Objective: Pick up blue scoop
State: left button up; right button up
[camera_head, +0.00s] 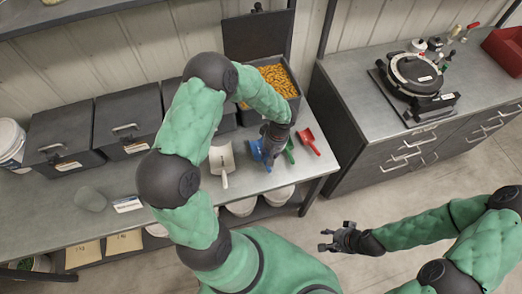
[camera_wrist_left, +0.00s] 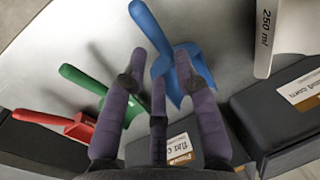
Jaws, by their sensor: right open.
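The blue scoop (camera_head: 257,152) lies on the table at the front edge, partly hidden by my left gripper in the head view. My left gripper (camera_head: 270,150) points down over it. In the left wrist view the blue scoop (camera_wrist_left: 192,68) shows beyond my left gripper (camera_wrist_left: 160,65), its handle reaching up between the spread fingers. The fingers are open, and I cannot tell whether they touch the scoop. My right gripper (camera_head: 328,238) is open and empty, out over the floor.
A green scoop (camera_wrist_left: 85,78) and a red scoop (camera_head: 308,140) lie to one side, a white scoop (camera_head: 222,160) to the other. An open bin of orange pieces (camera_head: 280,78) and closed dark bins (camera_head: 128,122) stand behind. A counter with a round device (camera_head: 415,72) is at right.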

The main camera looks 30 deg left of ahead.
pick_arm(q)
jog(key=f, duration=0.3)
jog(key=s+f, duration=0.1)
jog(key=f, duration=0.1)
jog(key=shift+a+f, duration=0.15)
jog(key=shift+f, duration=0.2)
grip_shut()
